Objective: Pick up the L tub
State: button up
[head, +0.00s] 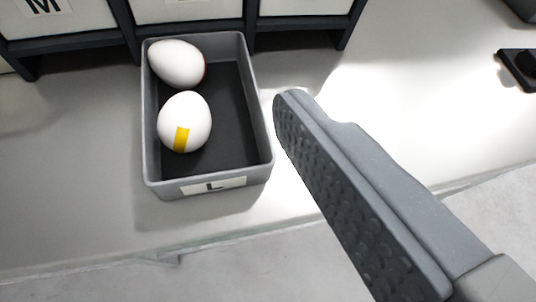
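The L tub (260,128) is a grey, open-topped rectangular box with a white "L" label (213,186) on its front wall. It stands upright on the white surface. Two white eggs lie inside it: one at the back (176,63) with a bit of red at its right edge, and one nearer the front (185,121) with a yellow patch. One finger of my gripper (345,190) shows, its dimpled inner pad bare and facing left. Its tip appears just right of the tub's right wall; contact cannot be told. The other finger is out of view. My gripper is open.
A dark rack (192,14) with white fronts, one marked "M" (45,5), stands close behind the tub. A small black object (520,68) lies at the far right. The front edge of the surface runs below the tub. The surface left of the tub is clear.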

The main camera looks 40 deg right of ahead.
notch_tip(320, 180, down, 5)
jog(key=s+d+h+p, duration=0.1)
jog(key=d, duration=0.2)
send_near(201, 82)
jog(key=shift+w+d+f+m+g+b, duration=0.1)
jog(key=shift+w+d+m+g+b, duration=0.15)
jog(key=shift+g+b, duration=0.2)
jog(key=shift+w+d+f, duration=0.1)
jog(key=shift+w+f, duration=0.15)
jog(key=shift+w, duration=0.6)
jog(key=shift+b+x, duration=0.65)
jog(key=shift+x, duration=1.25)
jog(key=shift+w+r, duration=0.1)
jog(key=shift+r, duration=0.05)
jog(key=c, duration=0.8)
